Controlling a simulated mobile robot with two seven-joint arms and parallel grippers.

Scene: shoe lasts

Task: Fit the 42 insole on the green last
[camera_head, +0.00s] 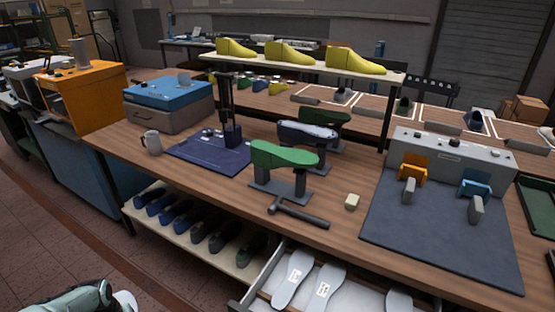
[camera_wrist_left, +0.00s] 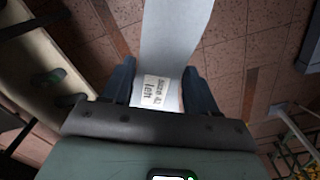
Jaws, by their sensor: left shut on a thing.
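The green last (camera_head: 285,154) sits sole up on a grey stand near the front edge of the workbench. My left gripper (camera_wrist_left: 160,82) is shut on a pale grey insole (camera_wrist_left: 173,38), which shows between its fingers in the left wrist view. A white label on the insole has sideways print that seems to read "size 42 left", though the number is hard to make out. The insole's far end runs out of the top of that view. The floor shows beneath it. My right gripper is in neither view.
An open drawer (camera_head: 262,277) below the bench holds pale labelled insoles (camera_head: 323,287). A hammer (camera_head: 298,215) and a small beige block (camera_head: 352,201) lie before the green last. A blue-topped last (camera_head: 306,132) and a dark green last (camera_head: 326,115) stand behind it.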

